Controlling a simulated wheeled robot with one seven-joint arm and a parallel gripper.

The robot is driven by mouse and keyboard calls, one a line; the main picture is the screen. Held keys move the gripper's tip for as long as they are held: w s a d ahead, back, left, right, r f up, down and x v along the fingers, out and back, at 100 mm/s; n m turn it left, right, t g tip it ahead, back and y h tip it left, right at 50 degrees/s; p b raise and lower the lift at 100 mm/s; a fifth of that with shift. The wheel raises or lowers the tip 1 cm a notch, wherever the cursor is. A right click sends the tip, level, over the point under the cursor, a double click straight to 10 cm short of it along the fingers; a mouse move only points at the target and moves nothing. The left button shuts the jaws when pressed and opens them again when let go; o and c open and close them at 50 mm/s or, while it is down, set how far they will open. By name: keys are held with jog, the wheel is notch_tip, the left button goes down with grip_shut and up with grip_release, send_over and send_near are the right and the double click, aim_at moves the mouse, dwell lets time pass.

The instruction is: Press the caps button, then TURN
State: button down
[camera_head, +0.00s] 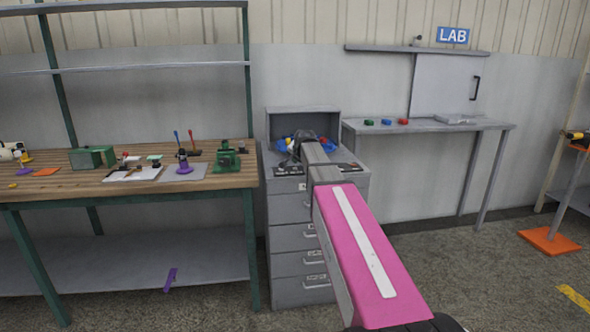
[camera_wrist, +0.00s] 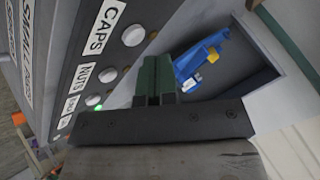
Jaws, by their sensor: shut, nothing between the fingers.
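The caps button (camera_wrist: 133,35) is a pale round knob beside the white CAPS label (camera_wrist: 103,27) on a dark panel in the wrist view. My gripper (camera_wrist: 158,64) is shut and empty, its dark green fingers close together. In the picture it is right of and below the caps button, and a gap shows between them. I cannot read any TURN label. In the head view my gripper (camera_head: 300,143) is over the grey drawer cabinet (camera_head: 303,238).
A blue object with a yellow part (camera_wrist: 200,62) lies in a grey recess right of my fingers. In the head view, a wooden workbench (camera_head: 60,183) with tools stands left. A grey shelf table (camera_head: 430,126) with small coloured blocks stands right. Floor in front is open.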

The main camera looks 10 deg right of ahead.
jog(key=shift+f, duration=0.2)
jog(key=shift+f, duration=0.2)
jog(key=shift+f, duration=0.4)
dwell(0.9)
jog(key=shift+r, duration=0.8)
jog(key=v, duration=1)
jog(key=shift+s+r, duration=0.25)
jog(key=shift+r, duration=0.05)
dwell(2.0)
